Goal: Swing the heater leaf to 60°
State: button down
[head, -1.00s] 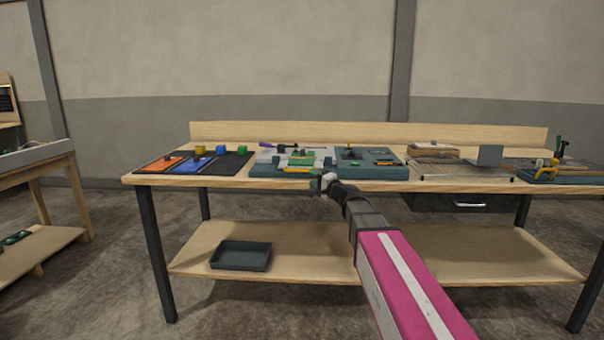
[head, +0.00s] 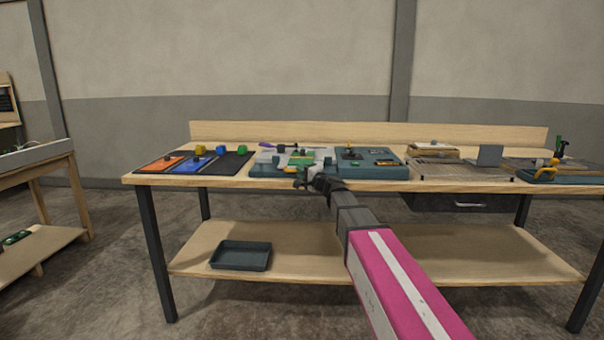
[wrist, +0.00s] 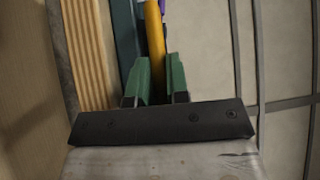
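My gripper (head: 303,178) is at the front edge of the teal console (head: 372,171), left of its middle. In the wrist view its two green fingertips (wrist: 159,84) stand a little apart. A yellow bar (wrist: 155,38) lines up with the gap between them. I cannot tell whether they touch it or whether it lies beyond them. In the head view my gripper and arm cover part of the console's front. No part can be named for sure as the heater leaf. A grey plate (head: 489,155) stands tilted up at the wire rack, well right of my gripper.
The wire rack (head: 450,171) lies right of the console. A dark board (head: 234,162) with orange and blue panels lies left. A yellow-handled tool (head: 545,173) is at the far right. An empty dark tray (head: 240,255) is on the lower shelf.

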jog(key=shift+r, duration=0.15)
jog(key=shift+w+r+m+g+h, duration=0.1)
jog(key=shift+r+m+g+h, duration=0.25)
jog(key=shift+r, duration=0.45)
jog(key=shift+r+m+g+h, duration=0.15)
jog(key=shift+r+m+h, duration=0.2)
jog(key=shift+r+m, duration=0.35)
jog(key=w+r+m+g+h, duration=0.2)
jog(key=w+r+m+g, duration=0.2)
jog(key=r, duration=0.6)
jog(key=shift+w+d+r+g+h, duration=0.25)
jog(key=shift+w+g, duration=0.35)
jog(key=shift+w, duration=0.6)
jog(key=shift+a, duration=0.1)
jog(key=c, duration=1.1)
grip_release()
